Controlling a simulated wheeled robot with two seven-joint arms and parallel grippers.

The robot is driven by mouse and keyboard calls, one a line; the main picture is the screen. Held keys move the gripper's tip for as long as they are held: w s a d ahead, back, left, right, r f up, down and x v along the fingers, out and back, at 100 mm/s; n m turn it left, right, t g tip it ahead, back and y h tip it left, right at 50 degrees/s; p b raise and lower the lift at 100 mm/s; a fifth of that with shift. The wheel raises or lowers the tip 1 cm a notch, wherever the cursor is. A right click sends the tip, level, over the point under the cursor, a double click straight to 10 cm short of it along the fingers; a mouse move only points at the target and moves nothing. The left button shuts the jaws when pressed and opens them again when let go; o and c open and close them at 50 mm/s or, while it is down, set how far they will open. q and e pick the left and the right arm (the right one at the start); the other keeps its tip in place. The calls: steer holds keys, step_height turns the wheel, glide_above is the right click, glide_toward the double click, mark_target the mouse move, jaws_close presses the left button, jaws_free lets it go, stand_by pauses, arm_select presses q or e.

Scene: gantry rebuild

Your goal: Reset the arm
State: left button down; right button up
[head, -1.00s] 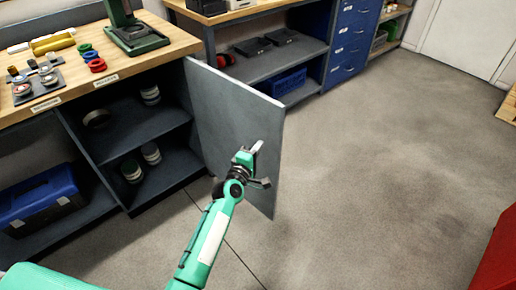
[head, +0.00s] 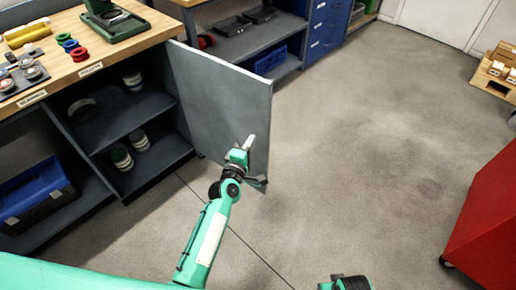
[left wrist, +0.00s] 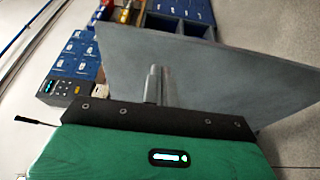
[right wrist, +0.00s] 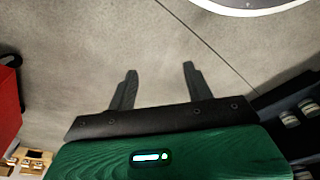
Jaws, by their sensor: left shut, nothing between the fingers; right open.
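My left arm reaches up from the bottom of the head view. Its gripper (head: 248,145) is shut and empty, in front of the open grey cabinet door (head: 215,95). In the left wrist view the shut fingers (left wrist: 157,85) show against the same door (left wrist: 200,65); I cannot tell whether they touch it. My right gripper (right wrist: 158,85) is open in the right wrist view, with only bare floor between its fingers. In the head view just a dark and green part of my right arm shows at the bottom edge.
The open cabinet (head: 105,115) holds several cans and a blue toolbox (head: 38,195). Its wooden worktop (head: 60,60) carries tape rolls and a green stand. A red cabinet (head: 490,215) stands at right, a pallet (head: 497,72) behind it. The middle floor is clear.

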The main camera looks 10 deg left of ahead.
arm_select(q)
steer(key=shift+s+d+p, duration=0.45)
steer(key=shift+s+d, duration=1.1)
steer(key=shift+s, duration=0.05)
arm_select(e)
steer(key=shift+s+d+f, duration=0.1)
steer(key=shift+s+f, duration=0.1)
steer(key=shift+f, duration=0.8)
steer(key=shift+s+d+f, duration=0.1)
steer(key=shift+s+f, duration=0.1)
steer(key=shift+f, duration=0.8)
arm_select(q)
steer(key=shift+f, duration=0.1)
